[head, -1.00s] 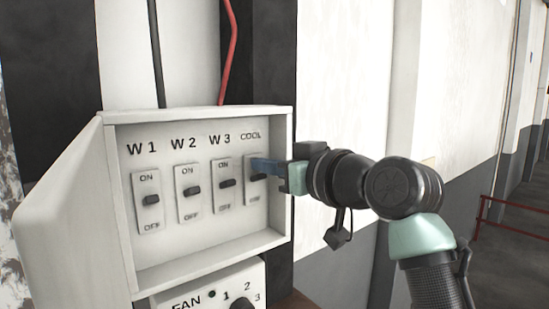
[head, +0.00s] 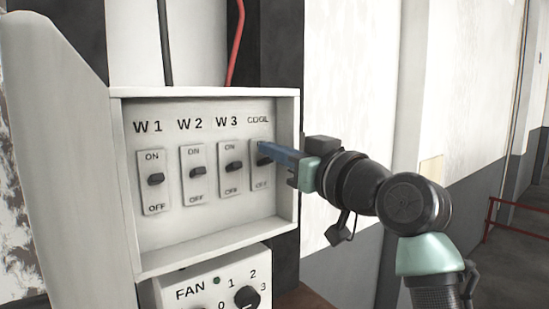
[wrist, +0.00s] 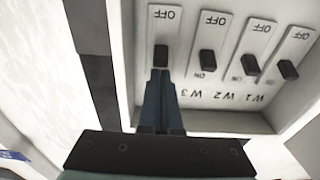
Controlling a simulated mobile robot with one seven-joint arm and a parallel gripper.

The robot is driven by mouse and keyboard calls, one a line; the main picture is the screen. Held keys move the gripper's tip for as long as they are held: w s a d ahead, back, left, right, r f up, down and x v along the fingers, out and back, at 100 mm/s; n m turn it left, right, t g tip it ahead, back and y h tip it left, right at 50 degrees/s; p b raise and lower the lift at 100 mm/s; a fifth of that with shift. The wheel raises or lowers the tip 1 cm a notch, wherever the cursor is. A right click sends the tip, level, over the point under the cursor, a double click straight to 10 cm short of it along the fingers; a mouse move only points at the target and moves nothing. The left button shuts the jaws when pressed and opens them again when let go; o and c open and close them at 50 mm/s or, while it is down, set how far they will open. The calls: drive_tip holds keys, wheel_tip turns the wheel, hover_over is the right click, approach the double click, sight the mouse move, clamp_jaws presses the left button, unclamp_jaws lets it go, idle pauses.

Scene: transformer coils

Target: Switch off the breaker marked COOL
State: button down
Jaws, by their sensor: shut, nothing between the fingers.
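The breaker marked COOL (head: 260,179) is the rightmost in the white breaker box. Its dark lever (head: 265,161) is partly hidden behind my fingers, and its ON label is covered. In the wrist view, which is upside down, the COOL lever (wrist: 160,57) stands just beyond my fingertips. My gripper (head: 261,147) is shut and empty, its blue fingers reaching in from the right. The tips (wrist: 160,72) are at the ON side of the lever, very close to it; I cannot tell whether they touch.
Breakers W1 (head: 154,195), W2 (head: 196,188) and W3 (head: 232,181) stand in a row to the left. The box's right wall (head: 288,185) rises beside my fingers. A FAN panel (head: 185,278) with a knob sits below. Open space lies to the right.

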drive_tip(key=shift+f+t+y+b, duration=0.3)
drive_tip(key=shift+t+b, duration=0.1)
drive_tip(key=shift+b, duration=0.45)
